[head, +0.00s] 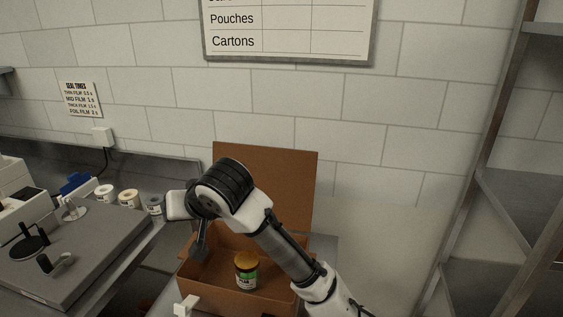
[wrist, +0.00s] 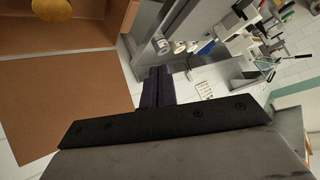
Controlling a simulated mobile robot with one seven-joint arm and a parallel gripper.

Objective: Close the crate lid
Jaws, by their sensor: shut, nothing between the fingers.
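The brown crate (head: 240,302) stands open on the work surface. Its lid (head: 290,180) is a flat brown panel standing up from the crate's back edge, partly hidden behind my arm. A jar with a yellow cap (head: 246,260) stands inside the crate. In the wrist view, the lid (wrist: 60,105) fills the left side, with the crate (wrist: 80,45) above it and the jar's yellow cap (wrist: 50,8) at the top edge. My gripper (wrist: 157,72) is shut and empty, its fingers pointing to the right of the lid. In the head view, my gripper (head: 198,254) appears over the crate's left side.
A grey machine (head: 85,250) and several small tubs (head: 128,199) are on the bench at left. A metal shelf rack (head: 500,170) stands at right. The tiled wall (head: 170,130) is behind the crate. A small white block (head: 185,306) is at the crate's front left.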

